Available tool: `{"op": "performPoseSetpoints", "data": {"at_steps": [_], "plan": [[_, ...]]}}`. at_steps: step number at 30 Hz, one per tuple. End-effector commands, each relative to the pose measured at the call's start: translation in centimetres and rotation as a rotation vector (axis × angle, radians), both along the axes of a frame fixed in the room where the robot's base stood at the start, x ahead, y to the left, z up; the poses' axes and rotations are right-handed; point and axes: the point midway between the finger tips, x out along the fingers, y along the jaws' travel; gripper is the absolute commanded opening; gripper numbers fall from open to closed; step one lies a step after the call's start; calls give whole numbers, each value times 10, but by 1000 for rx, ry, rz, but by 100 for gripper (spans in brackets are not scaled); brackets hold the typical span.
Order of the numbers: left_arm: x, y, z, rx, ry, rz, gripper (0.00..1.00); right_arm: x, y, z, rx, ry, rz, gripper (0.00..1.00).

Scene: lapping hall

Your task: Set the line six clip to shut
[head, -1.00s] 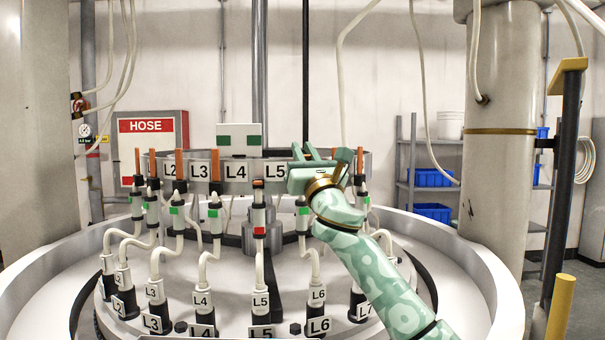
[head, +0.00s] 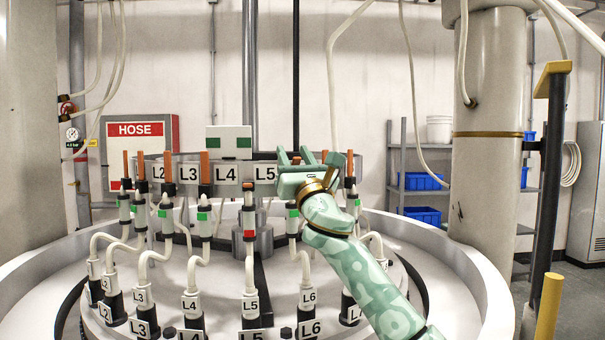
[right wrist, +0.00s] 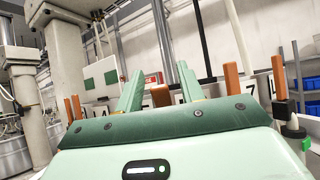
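The line six clip (head: 292,222) stands on the ring above the L6 hose in the head view, with a green mark on its body. Its upper end is hidden by my right gripper (head: 296,157), which is at the top of that clip, in front of the ring's label band. In the right wrist view, the two green fingers of my right gripper (right wrist: 158,88) are apart. An orange lever (right wrist: 160,96) shows between them; I cannot tell whether they touch it. My left gripper is not in view.
The L5 clip (head: 249,220) beside it shows red and has a low orange top. The L4 clip (head: 205,215) shows green with its orange lever upright. Several curved white hoses stand close together below. A column (head: 495,140) and a post with yellow ends (head: 545,190) stand at right.

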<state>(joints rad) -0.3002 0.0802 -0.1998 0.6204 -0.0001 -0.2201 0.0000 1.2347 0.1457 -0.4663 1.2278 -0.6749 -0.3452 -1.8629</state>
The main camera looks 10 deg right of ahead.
Motion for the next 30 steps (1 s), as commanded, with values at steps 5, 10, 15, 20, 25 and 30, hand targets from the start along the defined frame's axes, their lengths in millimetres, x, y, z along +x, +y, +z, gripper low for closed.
{"op": "performPoseSetpoints", "data": {"at_steps": [5, 10, 15, 20, 25, 30], "plan": [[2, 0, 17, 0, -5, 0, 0, -20, -3, -11, -2, 1, 1, 38], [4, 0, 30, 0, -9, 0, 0, -57, -8, -40, -2, 3, 2, 38], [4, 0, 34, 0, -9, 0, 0, -93, -13, -68, -2, 3, 2, 38], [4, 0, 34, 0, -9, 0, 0, -116, -16, -86, -2, 3, 2, 38], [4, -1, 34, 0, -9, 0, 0, -127, -18, -93, -1, 1, 1, 38], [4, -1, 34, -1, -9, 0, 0, -128, -18, -93, -1, 1, 1, 38]]}}
